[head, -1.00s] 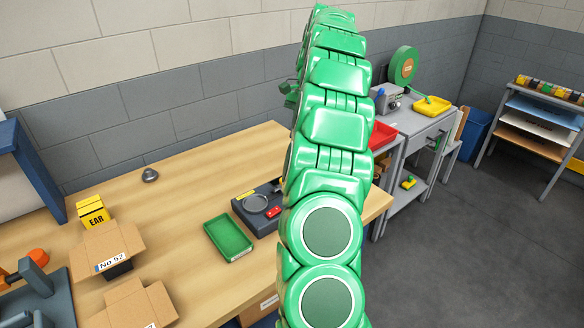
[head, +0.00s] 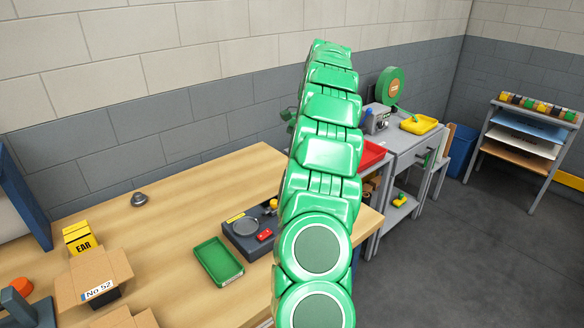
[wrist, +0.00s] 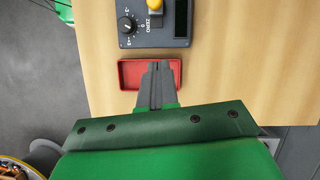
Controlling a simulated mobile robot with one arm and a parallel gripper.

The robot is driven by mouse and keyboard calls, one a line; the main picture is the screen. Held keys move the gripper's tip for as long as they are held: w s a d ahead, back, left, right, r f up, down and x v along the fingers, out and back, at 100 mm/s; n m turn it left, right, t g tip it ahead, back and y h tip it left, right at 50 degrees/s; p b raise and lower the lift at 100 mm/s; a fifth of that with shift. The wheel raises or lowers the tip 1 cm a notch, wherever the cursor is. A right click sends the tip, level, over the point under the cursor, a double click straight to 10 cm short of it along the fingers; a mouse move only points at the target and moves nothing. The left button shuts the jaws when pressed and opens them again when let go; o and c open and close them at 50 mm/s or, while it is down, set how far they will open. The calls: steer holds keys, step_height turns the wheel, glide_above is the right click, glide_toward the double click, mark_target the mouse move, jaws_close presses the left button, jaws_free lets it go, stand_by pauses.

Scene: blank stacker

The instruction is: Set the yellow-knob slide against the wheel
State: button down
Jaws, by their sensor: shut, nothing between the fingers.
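In the wrist view, a yellow knob (wrist: 155,5) stands at the top edge on a dark panel (wrist: 150,36) with a black dial and the word ZERO. My gripper (wrist: 157,66) is shut and empty; its fingertips appear over a small red tray (wrist: 128,73) just below the panel. Their height above it is unclear. I cannot tell whether this disc is the wheel. My gripper is hidden there behind my arm.
A green tray (head: 218,262) lies left of the dark unit. Open cartons (head: 92,276) and a yellow EAR box (head: 78,238) stand further left. The wooden bench's back middle is mostly clear.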

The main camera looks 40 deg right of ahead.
mark_target(271, 202)
steer(key=x, duration=0.9)
steer(key=shift+s+a+f, duration=0.15)
steer(key=shift+a, duration=0.6)
steer(key=shift+s+a, duration=0.2)
steer(key=shift+a, duration=1.05)
steer(key=shift+a, duration=0.1)
steer(key=shift+a, duration=1.75)
